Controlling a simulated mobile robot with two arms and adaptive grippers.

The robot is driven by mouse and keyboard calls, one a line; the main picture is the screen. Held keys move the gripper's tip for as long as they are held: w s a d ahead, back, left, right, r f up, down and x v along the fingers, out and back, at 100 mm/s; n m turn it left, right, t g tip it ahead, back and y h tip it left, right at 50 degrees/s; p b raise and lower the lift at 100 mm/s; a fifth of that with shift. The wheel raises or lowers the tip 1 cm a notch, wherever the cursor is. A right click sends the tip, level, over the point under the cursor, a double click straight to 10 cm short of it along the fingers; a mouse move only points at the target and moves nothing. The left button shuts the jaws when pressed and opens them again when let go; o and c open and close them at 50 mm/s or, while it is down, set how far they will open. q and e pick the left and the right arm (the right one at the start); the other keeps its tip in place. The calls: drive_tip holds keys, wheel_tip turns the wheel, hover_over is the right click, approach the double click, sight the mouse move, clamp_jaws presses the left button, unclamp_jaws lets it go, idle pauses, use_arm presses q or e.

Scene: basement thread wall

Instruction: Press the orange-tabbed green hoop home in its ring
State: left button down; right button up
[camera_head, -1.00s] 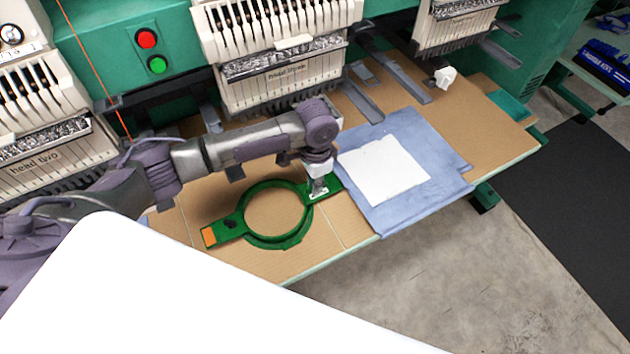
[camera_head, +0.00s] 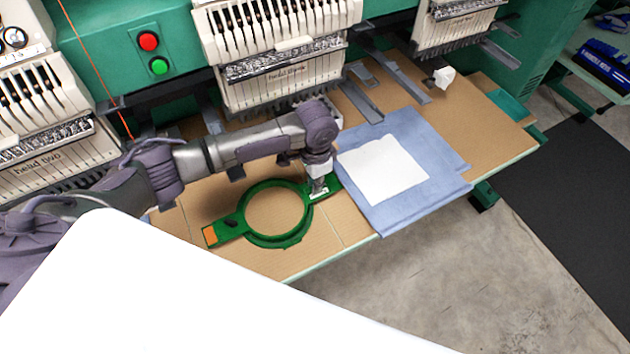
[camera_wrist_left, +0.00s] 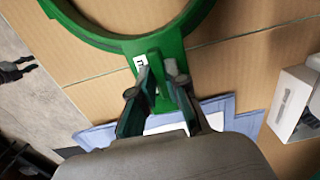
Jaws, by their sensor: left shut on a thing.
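The green hoop (camera_head: 250,232) with the orange tab (camera_head: 210,236) lies low over the tan table. Its orange-tabbed arm points left and its other arm points right. A second green rim shows along its near edge, but I cannot tell whether the hoop is seated in its ring. My left gripper (camera_head: 319,192) is shut on the hoop's right arm, the one without orange. In the left wrist view my left gripper (camera_wrist_left: 158,88) has its fingers on either side of that green arm, beside a small white label (camera_wrist_left: 141,62). My right gripper is not in view.
A blue cloth (camera_head: 450,180) with a white square (camera_head: 385,170) lies just right of the hoop and overhangs the front edge. Machine heads (camera_head: 278,75) stand behind, with grey bars (camera_head: 362,102) low over the table. A white object (camera_head: 444,77) sits at the back right.

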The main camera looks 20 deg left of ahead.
use_arm(q)
drive_tip(key=shift+f, duration=0.1)
drive_tip(key=c, duration=1.1)
unclamp_jaws()
